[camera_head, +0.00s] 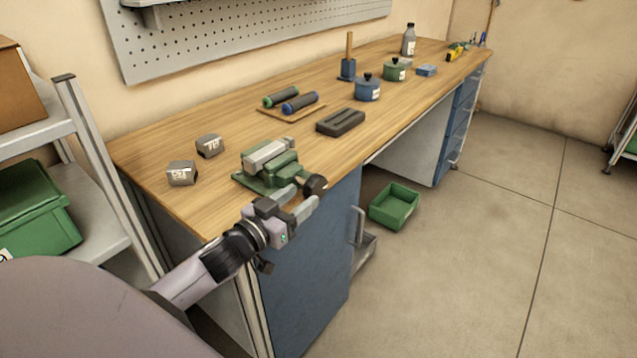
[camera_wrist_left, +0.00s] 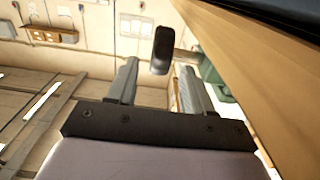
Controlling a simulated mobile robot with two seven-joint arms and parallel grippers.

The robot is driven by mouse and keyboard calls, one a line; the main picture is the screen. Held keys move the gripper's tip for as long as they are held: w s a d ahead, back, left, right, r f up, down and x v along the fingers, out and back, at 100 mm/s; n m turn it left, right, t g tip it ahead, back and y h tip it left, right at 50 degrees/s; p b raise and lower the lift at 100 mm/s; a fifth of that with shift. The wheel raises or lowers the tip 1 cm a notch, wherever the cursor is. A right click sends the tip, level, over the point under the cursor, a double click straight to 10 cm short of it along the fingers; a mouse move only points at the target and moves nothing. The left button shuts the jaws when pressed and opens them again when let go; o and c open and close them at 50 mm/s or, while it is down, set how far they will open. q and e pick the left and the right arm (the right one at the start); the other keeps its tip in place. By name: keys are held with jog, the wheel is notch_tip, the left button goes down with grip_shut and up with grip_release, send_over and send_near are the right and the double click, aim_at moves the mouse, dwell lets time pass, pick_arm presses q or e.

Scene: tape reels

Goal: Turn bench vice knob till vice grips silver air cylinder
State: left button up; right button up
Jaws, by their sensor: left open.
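The green bench vice (camera_head: 268,178) sits on the near end of the wooden workbench, by its front edge. The silver air cylinder (camera_head: 268,154) lies along the top of the vice, between its jaws. The dark vice knob (camera_head: 315,185) sticks out at the vice's right, over the bench edge. My left gripper (camera_head: 303,197) is open at the knob. In the left wrist view the knob (camera_wrist_left: 162,50) shows between and just beyond the two fingertips; I cannot tell whether they touch it. A part of the green vice (camera_wrist_left: 215,80) shows at the right there. My right gripper is not in view.
Two grey blocks (camera_head: 182,173) stand left of the vice on the workbench (camera_head: 225,217). A black tray (camera_head: 340,122) and two dark rolls (camera_head: 300,103) lie behind it. A green bin (camera_head: 394,206) is on the floor, beside the blue cabinet.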

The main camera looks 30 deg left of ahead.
aim_at(316, 186)
pick_arm(q)
jog(key=shift+w+d, duration=0.15)
jog(key=shift+w, duration=1.4)
jog(key=shift+w+d, duration=0.1)
jog(key=shift+w, duration=1.45)
grip_shut()
